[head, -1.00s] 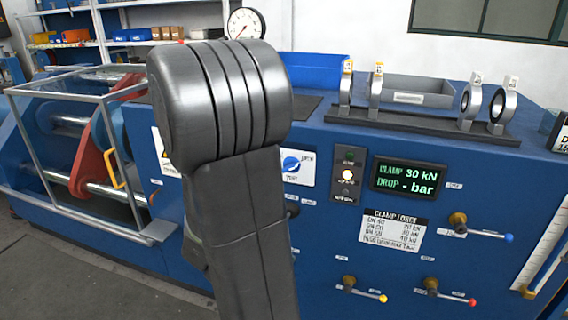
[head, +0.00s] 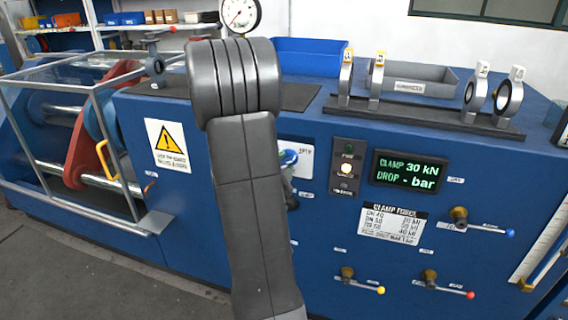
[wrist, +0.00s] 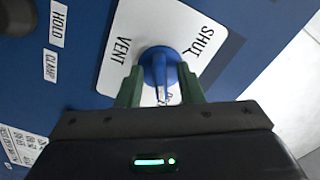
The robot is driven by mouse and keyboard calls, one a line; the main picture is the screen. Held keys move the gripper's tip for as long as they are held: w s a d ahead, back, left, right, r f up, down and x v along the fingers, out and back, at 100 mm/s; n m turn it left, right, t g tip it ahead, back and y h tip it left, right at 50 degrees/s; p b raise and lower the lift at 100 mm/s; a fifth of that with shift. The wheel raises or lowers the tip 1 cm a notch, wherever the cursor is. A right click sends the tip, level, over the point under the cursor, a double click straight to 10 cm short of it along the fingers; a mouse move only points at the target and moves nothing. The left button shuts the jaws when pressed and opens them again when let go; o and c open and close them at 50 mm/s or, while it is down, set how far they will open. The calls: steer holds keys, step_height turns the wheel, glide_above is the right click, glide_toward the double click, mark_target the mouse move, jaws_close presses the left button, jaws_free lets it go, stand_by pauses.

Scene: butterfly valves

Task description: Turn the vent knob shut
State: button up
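The blue vent knob (wrist: 158,66) is on a white plate (wrist: 122,38) marked VENT on the left and SHUT on the right in the wrist view. My gripper (wrist: 160,90) has its two green fingers apart, one on each side of the knob's lower part. White plate shows between the fingers, and I cannot tell whether the right finger touches the knob. In the head view the knob (head: 288,158) is partly hidden behind my arm, and my gripper is mostly hidden there too.
The blue panel also carries a green display (head: 409,171) reading CLAMP 30 kN, indicator lamps (head: 346,169) and several small levers, such as the blue-tipped one (head: 460,217). A glass-like guard frame (head: 90,105) stands at the left. Valve discs stand on a rack (head: 425,122) on top.

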steer(key=shift+w, duration=0.2)
steer(key=shift+c, duration=0.4)
jaws_close()
